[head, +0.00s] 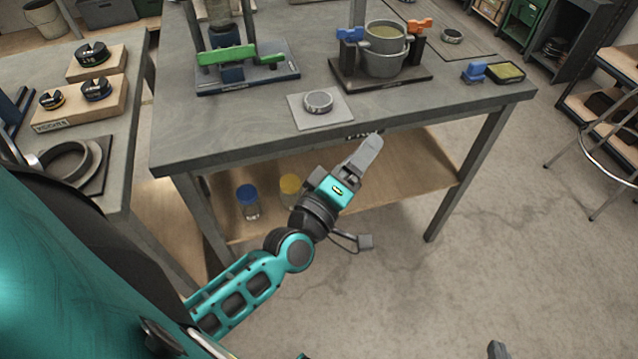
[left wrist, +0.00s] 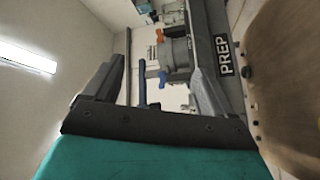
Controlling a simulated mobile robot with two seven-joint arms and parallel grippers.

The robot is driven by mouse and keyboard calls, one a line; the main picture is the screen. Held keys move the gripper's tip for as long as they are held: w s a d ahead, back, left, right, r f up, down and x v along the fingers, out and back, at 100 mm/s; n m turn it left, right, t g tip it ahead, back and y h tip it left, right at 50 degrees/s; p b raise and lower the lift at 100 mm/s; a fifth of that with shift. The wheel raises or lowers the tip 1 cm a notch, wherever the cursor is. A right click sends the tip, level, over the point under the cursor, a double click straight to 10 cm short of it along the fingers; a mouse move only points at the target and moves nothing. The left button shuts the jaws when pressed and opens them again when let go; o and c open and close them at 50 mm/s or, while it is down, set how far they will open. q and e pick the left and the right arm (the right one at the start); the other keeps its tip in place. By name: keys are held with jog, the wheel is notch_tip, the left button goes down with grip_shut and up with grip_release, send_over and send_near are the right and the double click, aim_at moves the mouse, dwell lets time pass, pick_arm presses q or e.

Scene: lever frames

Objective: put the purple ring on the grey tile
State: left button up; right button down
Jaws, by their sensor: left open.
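A light grey square tile (head: 338,113) lies near the front edge of the workbench. A small round grey, ring-like piece (head: 318,101) sits on it. I cannot make out a clearly purple ring in either view. My left gripper (head: 372,143) is in front of the bench edge, to the right of the tile in the picture, and holds nothing. In the left wrist view its jaws (left wrist: 155,70) are open, with the bench edge and its PREP label beyond. A grey tip (head: 498,350) at the bottom edge looks like my right gripper; its jaws cannot be made out.
On the bench (head: 240,130) stand a fixture with a green bar (head: 226,55) and a grey pot (head: 384,52) on a dark base. A blue piece (head: 474,72) is at the right corner. A side table at left carries wooden blocks (head: 97,66) and a large dark ring (head: 68,160).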

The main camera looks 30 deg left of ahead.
pick_arm(q)
jog(key=s+f+m+g+h, duration=0.1)
jog(key=s+f+m+g, duration=0.7)
jog(key=s+f+m, duration=0.4)
notch_tip(320, 180, down, 4)
jog(key=m, duration=0.3)
jog(key=shift+g, duration=0.3)
